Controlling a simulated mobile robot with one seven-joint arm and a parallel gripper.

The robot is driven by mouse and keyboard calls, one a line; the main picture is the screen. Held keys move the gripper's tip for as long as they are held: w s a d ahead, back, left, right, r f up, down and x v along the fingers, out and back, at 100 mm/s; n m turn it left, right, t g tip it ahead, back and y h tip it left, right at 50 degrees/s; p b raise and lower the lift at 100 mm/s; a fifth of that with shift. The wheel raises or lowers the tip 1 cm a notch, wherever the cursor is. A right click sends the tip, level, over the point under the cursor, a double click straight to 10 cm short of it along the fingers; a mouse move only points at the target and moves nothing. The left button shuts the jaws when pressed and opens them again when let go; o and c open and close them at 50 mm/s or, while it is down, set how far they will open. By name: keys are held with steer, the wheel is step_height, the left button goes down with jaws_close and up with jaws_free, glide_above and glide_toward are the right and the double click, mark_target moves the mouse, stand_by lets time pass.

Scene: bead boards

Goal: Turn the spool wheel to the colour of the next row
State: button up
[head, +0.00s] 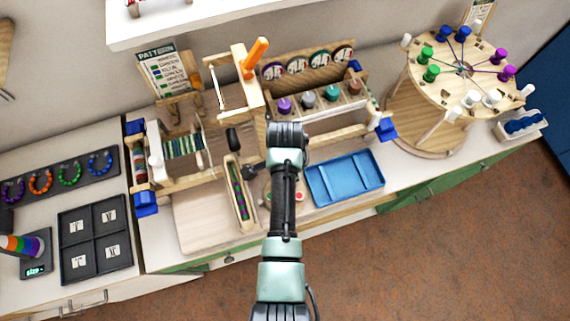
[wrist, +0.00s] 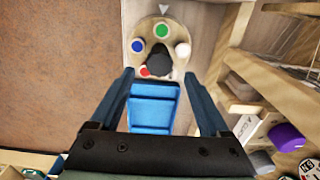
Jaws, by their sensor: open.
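The spool wheel is a pale disc (wrist: 175,48) in the wrist view, with green, blue, white and red spots around a dark knob (wrist: 159,62). The green spot (wrist: 162,30) is at the top, closest to a white triangular pointer (wrist: 163,8). The red spot (wrist: 147,72) is partly covered by the knob. My gripper (wrist: 159,73) is open, its fingertips either side of the knob in the picture; contact cannot be told. In the head view my arm hides most of the wheel. The pattern card (head: 162,66) stands at the back left, its rows too small to read.
A blue tray (head: 345,178) is right of the wheel. A loom with striped beadwork (head: 184,146) and a narrow bead trough (head: 239,192) are on the left. A rack of coloured spools (head: 320,97) stands behind; a large round pegged stand (head: 455,62) is at right.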

step_height(320, 180, up, 8)
steer(key=b, duration=0.1)
steer(key=shift+r, duration=0.15)
stand_by(0.6)
